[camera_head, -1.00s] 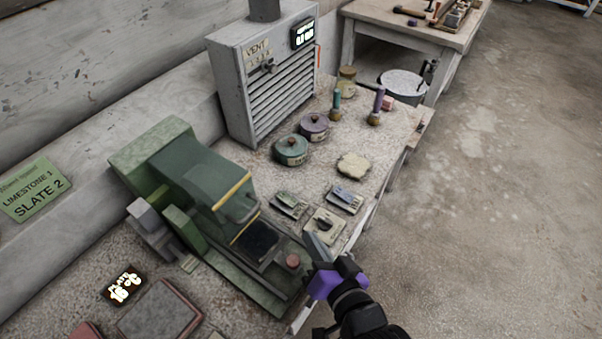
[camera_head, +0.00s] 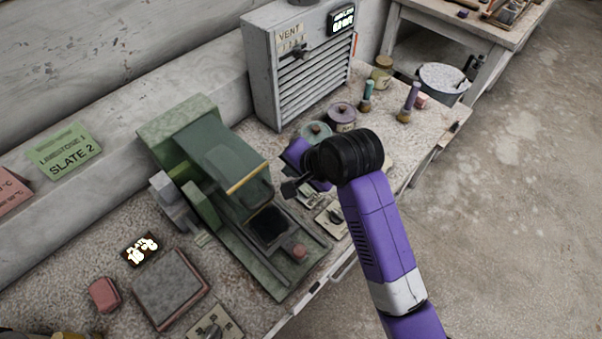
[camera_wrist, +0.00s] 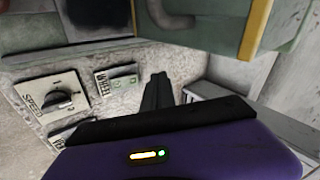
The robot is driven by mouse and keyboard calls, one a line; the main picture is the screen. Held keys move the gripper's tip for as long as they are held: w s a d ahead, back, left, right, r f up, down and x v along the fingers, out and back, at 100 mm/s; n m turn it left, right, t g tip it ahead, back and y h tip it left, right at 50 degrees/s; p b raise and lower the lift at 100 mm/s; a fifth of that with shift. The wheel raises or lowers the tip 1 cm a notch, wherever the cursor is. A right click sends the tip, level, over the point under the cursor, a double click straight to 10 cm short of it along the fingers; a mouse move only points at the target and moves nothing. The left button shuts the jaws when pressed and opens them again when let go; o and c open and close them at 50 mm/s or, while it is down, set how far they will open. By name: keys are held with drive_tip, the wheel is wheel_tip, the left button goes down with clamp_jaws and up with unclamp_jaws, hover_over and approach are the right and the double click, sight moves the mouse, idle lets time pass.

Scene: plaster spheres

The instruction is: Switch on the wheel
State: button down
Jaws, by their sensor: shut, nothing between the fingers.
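The green machine (camera_head: 190,125) stands on the bench in the head view. In the wrist view a small pale plate lettered WHEEL (camera_wrist: 104,86) carries a switch with green on it (camera_wrist: 123,82). My gripper (camera_wrist: 158,88) is shut and empty, its dark fingertips just right of that plate; contact cannot be told. In the head view my gripper (camera_head: 290,188) is over the small plates beside the machine and partly hides them.
A plate with a SPEED knob (camera_wrist: 57,98) lies left of the wheel plate; another below it is partly covered. A vent box (camera_head: 300,75), lidded pots (camera_head: 341,115) and two handled tools (camera_head: 411,98) stand farther back. A red-rimmed square plate (camera_head: 170,285) lies at front left.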

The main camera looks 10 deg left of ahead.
drive_tip(key=d+r+m+g+h, duration=0.2)
drive_tip(key=d+r+g+h, duration=0.1)
drive_tip(key=r, duration=0.4)
drive_tip(key=shift+w+d+r+g+h+p, duration=0.35)
drive_tip(key=shift+d+r+g+h+p, duration=0.05)
drive_tip(key=shift+d+p, duration=0.05)
drive_tip(key=b, duration=0.1)
approach(304, 188)
drive_tip(key=f, duration=0.2)
drive_tip(key=w+a+f, duration=0.1)
drive_tip(key=f, duration=0.1)
drive_tip(key=w+a+f, duration=0.1)
drive_tip(key=f, duration=0.1)
drive_tip(key=shift+a, duration=0.2)
drive_tip(key=shift+f, duration=0.2)
drive_tip(key=shift+a+f, duration=0.1)
drive_tip(key=shift+w+f, duration=0.1)
drive_tip(key=shift+f, duration=0.1)
drive_tip(key=shift+r+p, duration=0.1)
drive_tip(key=shift+p, duration=0.25)
